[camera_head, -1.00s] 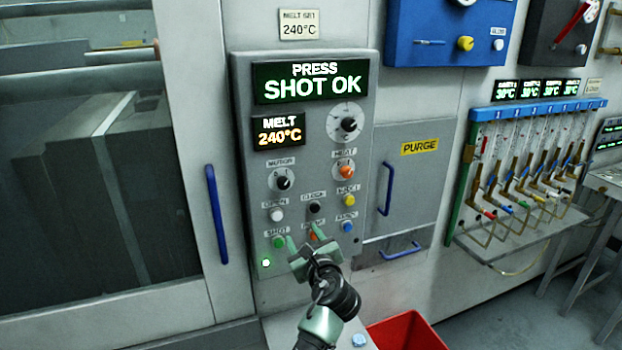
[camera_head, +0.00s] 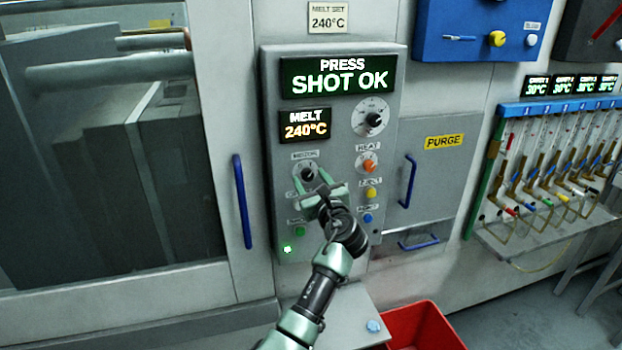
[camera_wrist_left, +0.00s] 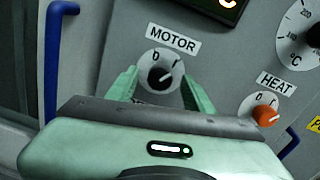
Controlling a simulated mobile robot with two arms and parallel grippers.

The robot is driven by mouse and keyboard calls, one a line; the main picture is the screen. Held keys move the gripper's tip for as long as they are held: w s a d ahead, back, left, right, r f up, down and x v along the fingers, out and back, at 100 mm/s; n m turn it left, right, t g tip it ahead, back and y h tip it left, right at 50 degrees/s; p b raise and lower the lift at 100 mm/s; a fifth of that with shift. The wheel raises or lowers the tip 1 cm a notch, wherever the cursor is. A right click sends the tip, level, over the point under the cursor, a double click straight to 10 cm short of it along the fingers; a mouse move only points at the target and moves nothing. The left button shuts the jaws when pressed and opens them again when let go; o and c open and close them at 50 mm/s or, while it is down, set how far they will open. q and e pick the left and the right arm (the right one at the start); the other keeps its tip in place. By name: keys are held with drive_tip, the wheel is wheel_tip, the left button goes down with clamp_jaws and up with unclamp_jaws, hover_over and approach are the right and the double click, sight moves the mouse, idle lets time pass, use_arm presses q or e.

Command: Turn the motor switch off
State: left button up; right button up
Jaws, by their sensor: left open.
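The motor switch (camera_head: 307,174) is a black rotary knob on a pale round dial, under the MOTOR label on the grey control panel (camera_head: 270,110). In the left wrist view the motor switch (camera_wrist_left: 160,77) shows between my fingers, its pointer toward the upper right, at the "I"-like mark. My left gripper (camera_head: 311,182) is open, its green fingers just below and on either side of the knob. In the wrist view the left gripper (camera_wrist_left: 160,85) has the knob between its fingertips; I cannot tell whether they touch it. My right gripper is not in view.
The orange heat knob (camera_head: 368,166) is just right of the gripper. A yellow button (camera_head: 370,193), a blue button (camera_head: 367,218) and a green button (camera_head: 299,231) are close below. Blue handles flank the panel: the door handle (camera_head: 242,202) and the purge handle (camera_head: 408,181).

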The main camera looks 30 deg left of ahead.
use_arm(q)
drive_tip(key=shift+c, duration=0.3)
clamp_jaws()
drive_tip(key=shift+f, duration=0.1)
drive_tip(key=n+b, duration=0.2)
drive_tip(key=n, duration=0.1)
drive_tip(key=shift+f+n, duration=0.1)
drive_tip(key=shift+n, duration=0.2)
drive_tip(key=n+b, duration=0.2)
drive_tip(key=n, duration=0.1)
drive_tip(key=shift+n, duration=0.3)
drive_tip(key=n+b, duration=0.2)
drive_tip(key=n, duration=0.1)
drive_tip(key=shift+n+h+b, duration=0.3)
drive_tip(key=shift+n+b, duration=0.9)
drive_tip(key=shift+n, duration=0.5)
